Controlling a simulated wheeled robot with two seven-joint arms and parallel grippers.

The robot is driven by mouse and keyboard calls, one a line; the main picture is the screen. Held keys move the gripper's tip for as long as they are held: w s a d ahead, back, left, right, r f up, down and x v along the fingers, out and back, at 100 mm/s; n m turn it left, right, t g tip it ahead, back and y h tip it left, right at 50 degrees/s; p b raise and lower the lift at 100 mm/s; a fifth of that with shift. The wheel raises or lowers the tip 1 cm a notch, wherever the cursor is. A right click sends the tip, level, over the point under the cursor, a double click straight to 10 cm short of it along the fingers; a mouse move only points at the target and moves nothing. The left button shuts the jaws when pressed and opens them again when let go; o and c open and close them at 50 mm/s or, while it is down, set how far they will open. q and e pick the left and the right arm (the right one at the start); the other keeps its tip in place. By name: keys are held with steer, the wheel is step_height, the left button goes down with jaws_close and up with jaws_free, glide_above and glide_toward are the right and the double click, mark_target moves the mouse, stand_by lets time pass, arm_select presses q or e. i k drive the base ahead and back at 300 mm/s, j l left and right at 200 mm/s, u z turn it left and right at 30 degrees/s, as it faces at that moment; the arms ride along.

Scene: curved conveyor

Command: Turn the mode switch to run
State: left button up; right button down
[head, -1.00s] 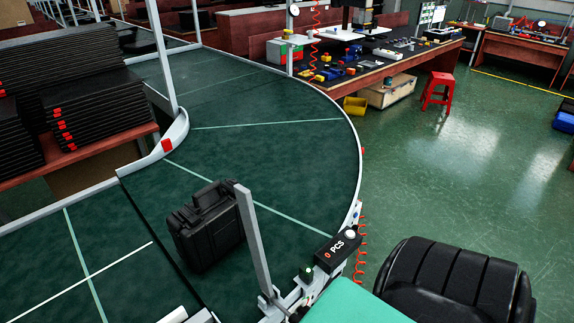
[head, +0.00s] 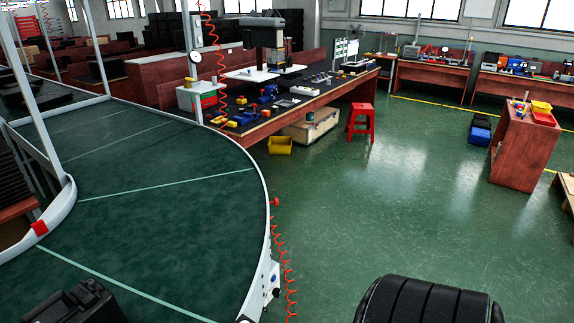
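A small light panel with dark knobs or buttons (head: 271,280) sits on the outer rim of the curved conveyor (head: 160,215), low in the head view. It is too small to tell whether one of these is the mode switch or how it is set. Neither of my grippers shows in the head view.
A black case (head: 70,306) lies on the belt at the bottom left, partly cut off. A black ribbed chair-like thing (head: 425,302) stands at the bottom right. A workbench (head: 300,108), red stool (head: 360,122) and yellow bin (head: 280,145) stand beyond. The green floor (head: 400,200) between is clear.

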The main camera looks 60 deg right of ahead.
mark_target(276, 292)
steer(key=l+z, duration=0.15)
steer(key=l, duration=0.75)
steer(key=l+z, duration=0.15)
steer(key=l, duration=0.75)
steer(key=i+l+z, duration=0.15)
steer(key=l, duration=1.05)
steer(key=i+u, duration=0.05)
